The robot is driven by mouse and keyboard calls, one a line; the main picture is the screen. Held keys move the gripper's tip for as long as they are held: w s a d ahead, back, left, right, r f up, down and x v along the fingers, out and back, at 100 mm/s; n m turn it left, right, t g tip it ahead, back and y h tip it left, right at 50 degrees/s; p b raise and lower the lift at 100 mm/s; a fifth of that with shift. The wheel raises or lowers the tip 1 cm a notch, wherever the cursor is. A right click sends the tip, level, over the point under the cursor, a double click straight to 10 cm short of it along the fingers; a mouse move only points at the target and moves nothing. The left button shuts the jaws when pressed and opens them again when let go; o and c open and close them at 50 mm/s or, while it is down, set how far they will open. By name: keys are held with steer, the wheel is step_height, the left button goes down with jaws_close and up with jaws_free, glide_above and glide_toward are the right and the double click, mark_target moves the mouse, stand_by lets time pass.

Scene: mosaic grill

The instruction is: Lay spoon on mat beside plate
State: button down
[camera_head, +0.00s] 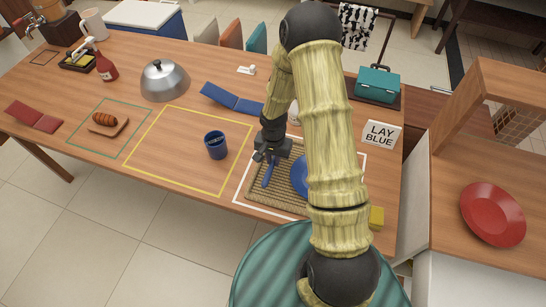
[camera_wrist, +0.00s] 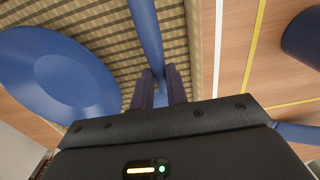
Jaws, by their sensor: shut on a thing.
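A blue spoon (camera_head: 268,174) is between the fingers of my gripper (camera_head: 271,152), which is shut on it. In the wrist view the spoon (camera_wrist: 147,30) runs away from my gripper (camera_wrist: 160,88) over the woven mat (camera_wrist: 105,32). I cannot tell if the spoon touches the mat. The mat (camera_head: 258,187) lies inside a white outline. The blue plate (camera_wrist: 55,75) is on the mat, to the left of the spoon in the wrist view. In the head view the plate (camera_head: 299,176) is right of the spoon, partly hidden by my arm.
A blue cup (camera_head: 215,145) stands inside the yellow outline, left of the mat. A folded blue napkin (camera_head: 232,101) lies behind. A sign reading LAY BLUE (camera_head: 381,134) and a yellow block (camera_head: 376,218) are at the right. A metal dome (camera_head: 164,81) is further left.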

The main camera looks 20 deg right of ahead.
steer(key=shift+f+b, duration=0.5)
steer(key=shift+f, duration=0.4)
steer(key=c, duration=1.3)
jaws_free()
step_height(320, 180, up, 17)
steer(key=shift+r, duration=0.2)
